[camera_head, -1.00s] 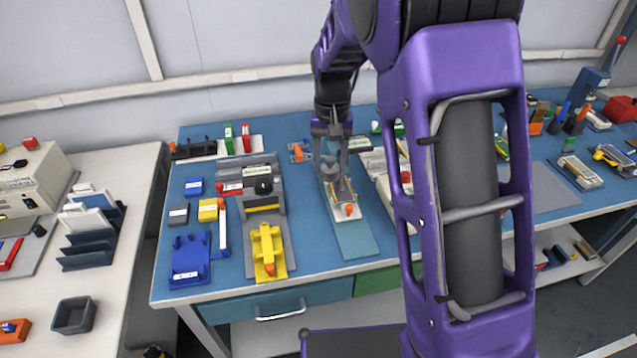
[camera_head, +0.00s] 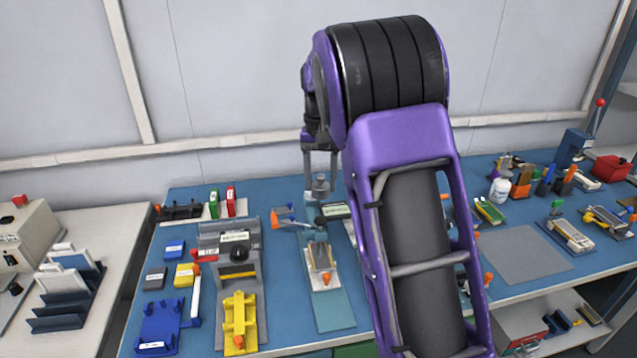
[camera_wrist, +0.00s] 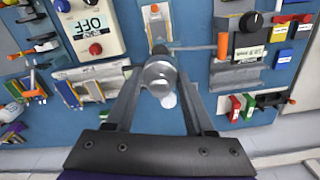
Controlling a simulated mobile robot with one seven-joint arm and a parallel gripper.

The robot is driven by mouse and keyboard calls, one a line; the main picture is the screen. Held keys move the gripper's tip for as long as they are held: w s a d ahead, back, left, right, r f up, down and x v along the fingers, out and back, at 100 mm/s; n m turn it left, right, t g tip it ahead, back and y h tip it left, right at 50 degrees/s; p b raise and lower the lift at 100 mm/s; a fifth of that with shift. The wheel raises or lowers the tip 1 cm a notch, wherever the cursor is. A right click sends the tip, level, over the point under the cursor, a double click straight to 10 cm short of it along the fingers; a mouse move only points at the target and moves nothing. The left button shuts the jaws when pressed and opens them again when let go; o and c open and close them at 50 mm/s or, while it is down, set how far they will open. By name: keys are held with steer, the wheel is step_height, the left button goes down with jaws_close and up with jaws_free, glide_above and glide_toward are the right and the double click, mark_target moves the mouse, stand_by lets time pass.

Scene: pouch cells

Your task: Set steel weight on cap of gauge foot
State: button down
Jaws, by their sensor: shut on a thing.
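The steel weight (camera_head: 320,184) is a grey cylinder with a narrower top. My gripper (camera_head: 320,174) is shut on it and holds it upright above the back of the teal strip. In the wrist view the weight (camera_wrist: 160,76) shows between both fingertips. A grey upright fixture (camera_head: 316,236) stands on the strip, below and in front of the weight. The gauge foot and its cap are not clearly distinguishable; the weight and fixture overlap there. I cannot tell whether the weight touches anything. A pale round piece (camera_wrist: 169,101) shows just beside the weight.
An orange-handled lever (camera_head: 290,222) reaches out left of the fixture; it also shows in the wrist view (camera_wrist: 222,46). A tray with a pouch cell (camera_head: 322,264) lies in front. A black-knobbed grey device (camera_head: 239,253) stands left.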

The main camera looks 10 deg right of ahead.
mark_target(321, 175)
steer(key=shift+f+b, duration=1.55)
steer(key=shift+f, duration=1.35)
steer(key=shift+p, duration=0.45)
steer(key=shift+f+b, duration=0.35)
steer(key=shift+f, duration=0.3)
steer(key=shift+c, duration=0.9)
jaws_free()
step_height(321, 175, up, 17)
steer(key=shift+r+p, duration=0.2)
steer(key=shift+p, duration=1.05)
